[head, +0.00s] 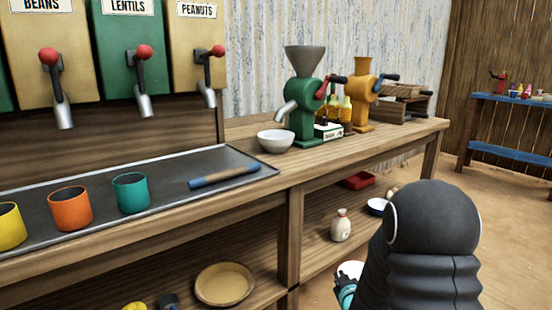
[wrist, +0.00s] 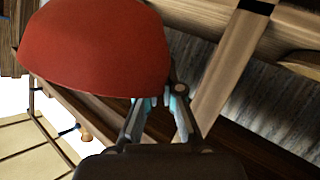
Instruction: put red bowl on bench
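The red bowl (wrist: 95,48) fills the upper left of the wrist view, its outer side close to the camera. My gripper (wrist: 160,102) has its teal-padded fingers drawn close together at the bowl's lower edge. It appears shut on the bowl; the bowl hides the fingertips. In the head view my gripper (head: 347,294) shows only in part at the bottom, low in front of the bench (head: 258,187). My dark arm covers the rest, and the red bowl cannot be seen there. The wooden bench runs from left to back right.
On the bench stand a white bowl (head: 275,141), a green grinder (head: 305,110), a yellow grinder (head: 362,95) and a metal tray (head: 160,208) with cups and a rolling pin (head: 224,176). Bare bench top shows right of the tray.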

